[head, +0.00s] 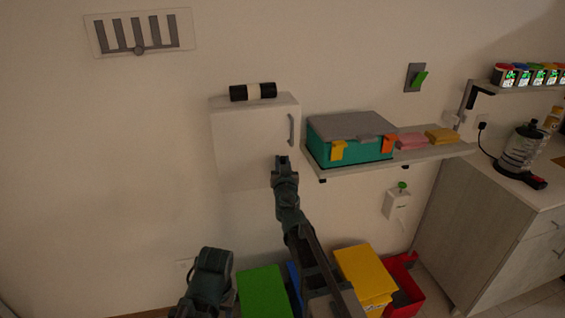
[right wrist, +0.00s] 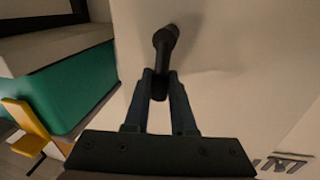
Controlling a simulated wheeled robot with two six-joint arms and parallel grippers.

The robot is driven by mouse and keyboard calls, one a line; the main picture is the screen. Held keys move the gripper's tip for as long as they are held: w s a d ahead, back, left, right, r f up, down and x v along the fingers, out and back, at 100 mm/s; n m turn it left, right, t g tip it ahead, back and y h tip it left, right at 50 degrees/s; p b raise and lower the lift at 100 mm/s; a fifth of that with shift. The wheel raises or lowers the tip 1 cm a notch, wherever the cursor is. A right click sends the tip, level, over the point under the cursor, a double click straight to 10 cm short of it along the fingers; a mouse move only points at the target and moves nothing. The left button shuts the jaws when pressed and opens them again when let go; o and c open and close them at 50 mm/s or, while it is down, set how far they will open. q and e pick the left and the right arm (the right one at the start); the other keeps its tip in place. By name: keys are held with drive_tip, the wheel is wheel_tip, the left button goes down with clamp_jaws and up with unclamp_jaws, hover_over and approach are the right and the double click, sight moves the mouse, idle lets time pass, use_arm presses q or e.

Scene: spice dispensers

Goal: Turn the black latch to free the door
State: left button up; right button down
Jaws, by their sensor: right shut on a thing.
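A white wall cabinet (head: 240,145) hangs in the middle of the head view, its door facing me and a grey vertical handle (head: 291,130) near its right edge. My right gripper (head: 282,161) is at the door's lower right corner. In the right wrist view, the black latch (right wrist: 165,42) stands out from the pale surface, and the fingers (right wrist: 160,92) of my right gripper are shut on its end. The latch is hidden behind my gripper in the head view. Part of my left arm shows at the bottom; its gripper does not show.
A teal box (head: 345,150) with a grey lid stands on the shelf (head: 435,152), close right of the cabinet. A black-and-white roll (head: 253,91) lies on top of the cabinet. Green (head: 262,292) and yellow (head: 364,275) boxes stand below.

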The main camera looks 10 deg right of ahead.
drive_tip(key=shift+a+n, duration=0.2)
drive_tip(key=shift+n, duration=0.2)
use_arm(q)
drive_tip(key=shift+f+b, duration=0.3)
use_arm(e)
drive_tip(key=shift+a+n, duration=0.1)
drive_tip(key=shift+n, duration=0.3)
drive_tip(key=c, duration=0.8)
unclamp_jaws()
drive_tip(key=shift+a, duration=0.1)
drive_tip(key=shift+o, duration=0.2)
